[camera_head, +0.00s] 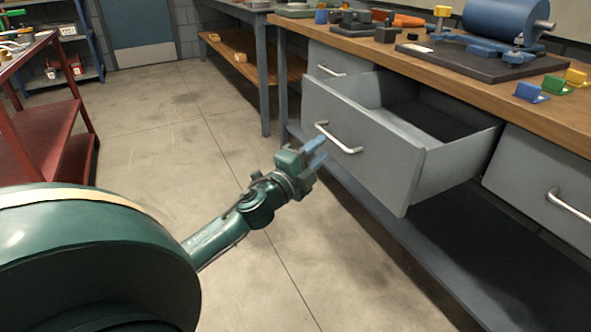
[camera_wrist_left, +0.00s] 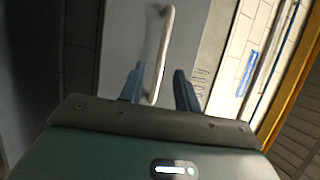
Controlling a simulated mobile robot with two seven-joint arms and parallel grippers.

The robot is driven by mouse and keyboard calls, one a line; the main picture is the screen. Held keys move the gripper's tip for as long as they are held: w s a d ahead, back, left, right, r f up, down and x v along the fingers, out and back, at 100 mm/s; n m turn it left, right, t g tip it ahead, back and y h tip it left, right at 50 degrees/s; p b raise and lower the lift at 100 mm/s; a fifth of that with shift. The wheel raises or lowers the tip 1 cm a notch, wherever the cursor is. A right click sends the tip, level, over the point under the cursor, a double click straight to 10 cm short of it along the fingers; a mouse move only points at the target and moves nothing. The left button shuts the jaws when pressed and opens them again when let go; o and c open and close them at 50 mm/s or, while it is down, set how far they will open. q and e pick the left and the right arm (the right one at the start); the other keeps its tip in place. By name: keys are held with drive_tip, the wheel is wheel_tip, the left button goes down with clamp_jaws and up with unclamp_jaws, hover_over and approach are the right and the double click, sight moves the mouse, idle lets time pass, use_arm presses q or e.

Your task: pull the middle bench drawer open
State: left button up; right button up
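The middle bench drawer (camera_head: 362,162) is grey and stands pulled out of the bench, with its empty-looking inside showing. Its silvery bar handle (camera_head: 345,148) is on the front panel. My left gripper (camera_head: 316,150) is at the left end of this handle, in front of the panel. In the left wrist view the handle (camera_wrist_left: 161,55) runs up from between the two blue fingers of the left gripper (camera_wrist_left: 158,88). The fingers are spread, with a gap on each side of the handle. My right gripper is in neither view.
A shut drawer (camera_head: 545,185) is on the right, and another drawer (camera_head: 335,62) is on the left. Parts and a blue cylinder (camera_head: 505,18) stand on the wooden bench top (camera_head: 440,75). A red cart (camera_head: 45,140) is at the left. The floor (camera_head: 190,125) between is clear.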

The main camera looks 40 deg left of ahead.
use_arm(q)
drive_tip(key=s+f, duration=0.1)
drive_tip(key=s, duration=0.8)
drive_tip(key=shift+f, duration=0.25)
drive_tip(key=shift+s, duration=0.1)
